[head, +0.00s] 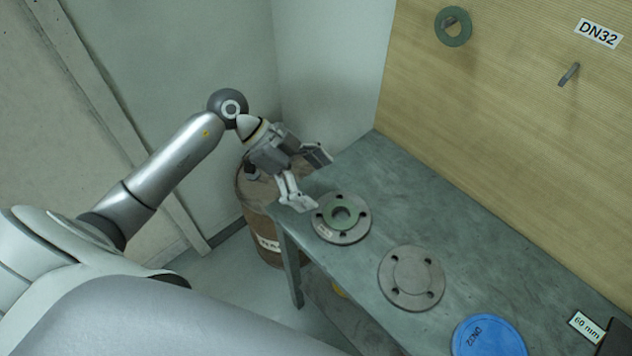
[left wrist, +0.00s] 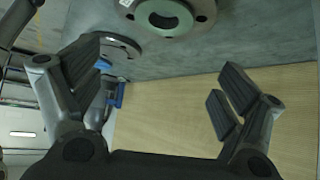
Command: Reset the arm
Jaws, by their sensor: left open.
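My left gripper (head: 308,178) is open and empty above the far left end of the grey workbench (head: 385,185). The flange also shows at the top of the left wrist view (left wrist: 205,10). My right gripper is not in either view.
A second flange (head: 411,278) and a blue DN32 disc (head: 487,337) lie along the bench. A green ring (head: 453,26) hangs on a peg on the wooden board (head: 500,130), with a bare peg (head: 569,74) beside it. A rusty drum (head: 262,222) stands behind the bench's left end.

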